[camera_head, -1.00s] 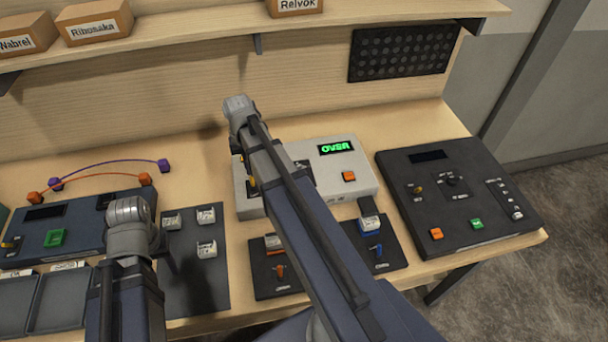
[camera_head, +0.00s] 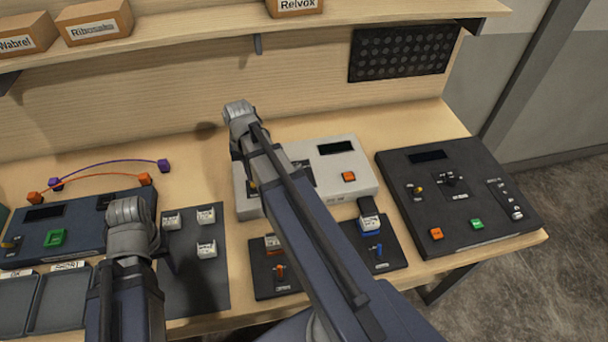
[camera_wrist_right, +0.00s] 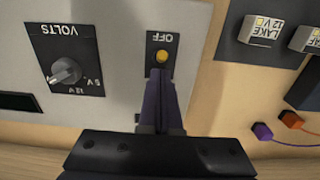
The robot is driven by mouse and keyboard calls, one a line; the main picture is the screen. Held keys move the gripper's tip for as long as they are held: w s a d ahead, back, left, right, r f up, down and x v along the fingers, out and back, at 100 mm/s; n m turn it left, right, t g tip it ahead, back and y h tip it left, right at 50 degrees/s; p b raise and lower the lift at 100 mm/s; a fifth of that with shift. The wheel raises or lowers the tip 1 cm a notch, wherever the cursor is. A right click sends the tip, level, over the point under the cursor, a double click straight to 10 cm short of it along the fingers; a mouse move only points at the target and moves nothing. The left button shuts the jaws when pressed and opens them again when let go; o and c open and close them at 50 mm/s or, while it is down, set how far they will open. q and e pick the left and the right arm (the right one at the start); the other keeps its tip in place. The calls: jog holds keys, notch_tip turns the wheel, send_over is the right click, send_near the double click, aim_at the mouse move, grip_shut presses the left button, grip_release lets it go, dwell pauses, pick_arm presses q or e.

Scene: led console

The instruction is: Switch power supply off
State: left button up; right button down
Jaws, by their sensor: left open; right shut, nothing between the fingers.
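The power supply (camera_head: 338,183) is a pale grey box with a dark, blank display (camera_head: 336,147) and an orange button (camera_head: 348,176). Its yellow-tipped switch (camera_wrist_right: 161,56) shows in the right wrist view beside the upside-down word OFF, on a small black plate. My right gripper (camera_wrist_right: 167,82) is shut and empty, with its fingertips right by the switch; I cannot tell if they touch it. In the head view, my right arm covers part of the supply. My left gripper (camera_head: 166,250) is open over the dark mat, mostly hidden by its wrist.
A VOLTS knob (camera_wrist_right: 64,72) is beside the switch. A black console (camera_head: 460,195) stands at the right and a blue console (camera_head: 80,228) at the left. White blocks (camera_head: 206,215) sit on a dark mat. Cables (camera_head: 100,175) arch behind the blue console. A shelf (camera_head: 200,38) hangs above.

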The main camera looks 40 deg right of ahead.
jog(key=shift+r, duration=0.15)
notch_tip(320, 180, up, 7)
jog(key=p, duration=0.7)
jog(key=shift+w+d, duration=0.15)
jog(key=shift+w, duration=0.25)
jog(key=s+a+f+n+b, duration=0.3)
jog(key=s+a, duration=0.1)
jog(key=a, duration=0.3)
jog(key=s+a+f+n+b, duration=0.2)
jog(key=s+a+f+n, duration=0.1)
jog(key=a, duration=0.4)
jog(key=s+a+f+n+h+b, duration=0.1)
jog(key=s+a+f+n+b, duration=0.1)
jog(key=s+a, duration=0.4)
jog(key=shift+a+f+n+b, duration=0.4)
jog(key=shift+a+n+b, duration=0.1)
jog(key=shift+b, duration=0.35)
